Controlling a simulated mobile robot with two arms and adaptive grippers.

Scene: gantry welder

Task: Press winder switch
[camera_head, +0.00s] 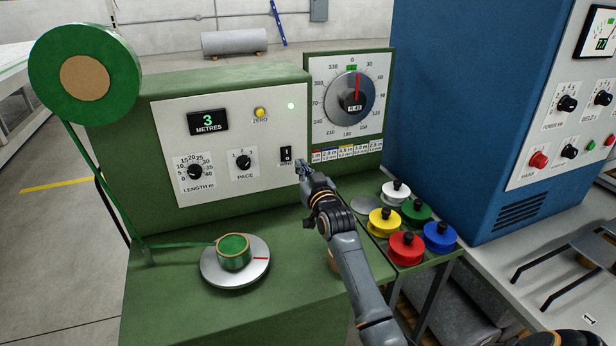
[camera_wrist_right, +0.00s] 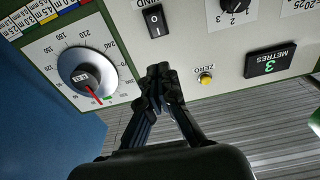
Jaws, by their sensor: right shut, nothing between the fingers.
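The winder switch (camera_head: 286,154) is a small black rocker on the white panel of the green machine, right of the PACE knob. In the right wrist view the switch (camera_wrist_right: 155,20) shows its I and O marks, and it appears upside down. My right gripper (camera_head: 302,167) is shut and empty. Its tips are close to the switch, slightly right of and below it in the head view. In the wrist view the fingertips (camera_wrist_right: 160,72) point toward the switch with a gap in the picture; I cannot tell whether they touch the panel. My left gripper is not in view.
The panel also holds a yellow ZERO button (camera_head: 260,113), a PACE knob (camera_head: 243,162), a LENGTH knob (camera_head: 195,172) and a display reading 3 metres (camera_head: 208,121). A dial (camera_head: 349,97) stands right. A green spool (camera_head: 233,252) sits on a turntable (camera_head: 222,273). Coloured knobbed spools (camera_head: 407,249) lie right.

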